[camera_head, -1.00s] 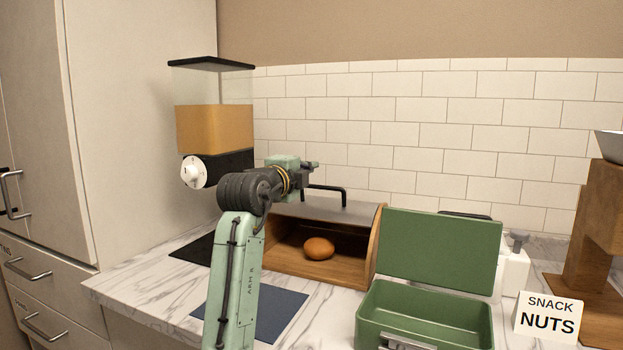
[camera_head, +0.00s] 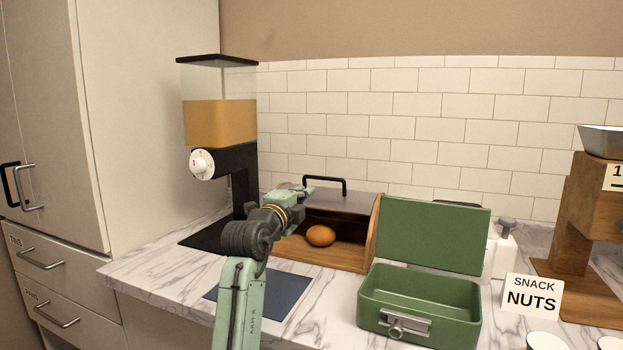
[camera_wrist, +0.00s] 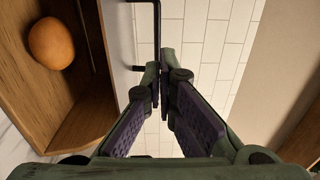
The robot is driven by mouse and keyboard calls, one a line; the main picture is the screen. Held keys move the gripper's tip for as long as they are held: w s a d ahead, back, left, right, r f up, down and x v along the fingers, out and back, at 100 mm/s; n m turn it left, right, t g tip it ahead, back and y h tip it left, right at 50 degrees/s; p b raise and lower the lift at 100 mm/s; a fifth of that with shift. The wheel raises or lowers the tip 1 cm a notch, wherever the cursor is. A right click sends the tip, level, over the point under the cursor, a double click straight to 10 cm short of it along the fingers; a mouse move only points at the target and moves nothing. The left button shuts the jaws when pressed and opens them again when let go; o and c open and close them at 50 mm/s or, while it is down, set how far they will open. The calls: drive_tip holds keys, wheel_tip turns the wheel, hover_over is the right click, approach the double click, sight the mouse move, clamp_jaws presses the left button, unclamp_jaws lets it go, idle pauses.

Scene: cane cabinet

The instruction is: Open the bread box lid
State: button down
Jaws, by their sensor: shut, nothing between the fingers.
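The wooden bread box (camera_head: 372,235) stands on the counter against the tiled wall. Its grey lid (camera_head: 345,203) is rolled back to the top, and the front is open. A brown loaf (camera_head: 320,236) shows inside; it is also in the wrist view (camera_wrist: 51,43). The black lid handle (camera_head: 345,187) stands up at the top; part of it shows in the wrist view (camera_wrist: 157,30). My gripper (camera_head: 304,186) is at the box's upper left in the head view. In the wrist view my gripper (camera_wrist: 159,85) is shut and empty, its tips just below the handle; contact is unclear.
A dispenser (camera_head: 238,160) stands left of the box. An open green case (camera_head: 420,305) stands to the right, beside a snack nuts sign (camera_head: 531,294). A blue mat (camera_head: 285,295) lies in front. A wooden stand (camera_head: 570,220) is at far right.

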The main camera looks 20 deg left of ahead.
drive_tip(key=shift+w+d+r+p, duration=0.15)
drive_tip(key=shift+w+p, duration=1.1)
drive_tip(key=shift+w, duration=1.55)
drive_tip(key=shift+w+r+p, duration=0.25)
drive_tip(key=shift+w+p, duration=1)
drive_tip(key=shift+w, duration=1.55)
drive_tip(key=shift+w+b, duration=0.1)
drive_tip(key=shift+b, duration=0.2)
